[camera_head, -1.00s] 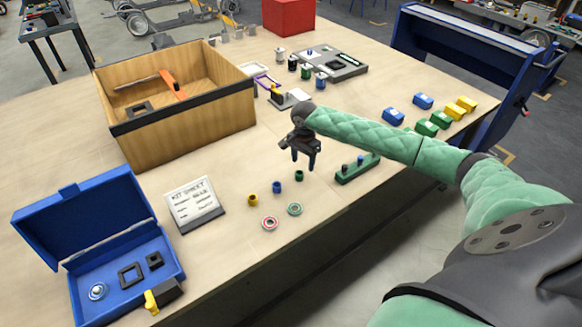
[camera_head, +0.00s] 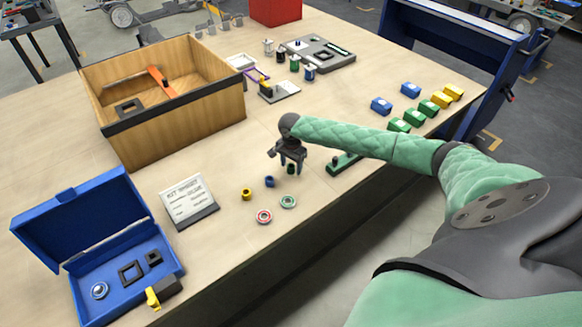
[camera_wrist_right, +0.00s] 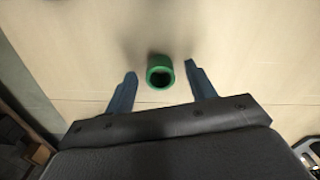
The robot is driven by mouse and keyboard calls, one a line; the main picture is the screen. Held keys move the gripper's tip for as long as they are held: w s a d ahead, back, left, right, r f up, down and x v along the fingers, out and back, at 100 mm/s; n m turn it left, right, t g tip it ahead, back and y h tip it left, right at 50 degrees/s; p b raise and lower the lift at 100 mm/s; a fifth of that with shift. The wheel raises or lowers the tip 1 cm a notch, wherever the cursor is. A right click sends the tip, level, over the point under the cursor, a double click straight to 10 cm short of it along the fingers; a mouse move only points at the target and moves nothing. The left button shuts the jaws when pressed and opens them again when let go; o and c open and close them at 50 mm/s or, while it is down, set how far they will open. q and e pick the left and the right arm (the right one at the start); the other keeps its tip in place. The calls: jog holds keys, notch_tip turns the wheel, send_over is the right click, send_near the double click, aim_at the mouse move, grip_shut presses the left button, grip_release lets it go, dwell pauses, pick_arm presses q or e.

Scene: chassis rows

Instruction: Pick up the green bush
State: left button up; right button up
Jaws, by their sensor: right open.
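The green bush (camera_head: 291,169) is a small dark green ring-like cylinder on the wooden table, at the right end of a short row of bushes. My right gripper (camera_head: 290,168) is open just above it, with its fingers pointing down. In the right wrist view the green bush (camera_wrist_right: 160,71) stands upright with its hole visible. It lies between the lines of the two open fingers of the right gripper (camera_wrist_right: 160,80), apart from both and slightly beyond their middle. My left gripper is not in view.
A blue bush (camera_head: 270,181) and a yellow bush (camera_head: 246,194) stand to the left. A green-rimmed ring (camera_head: 288,202) and a red-rimmed ring (camera_head: 264,217) lie in front. A green block with pegs (camera_head: 343,163) is close on the right. A kit sheet (camera_head: 188,201) stands at left.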

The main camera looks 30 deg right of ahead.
aim_at(291, 166)
jog(key=shift+f, duration=0.2)
jog(key=c, duration=1)
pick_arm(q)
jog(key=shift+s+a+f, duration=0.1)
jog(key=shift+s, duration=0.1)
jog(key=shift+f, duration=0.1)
pick_arm(e)
jog(key=shift+r, duration=0.15)
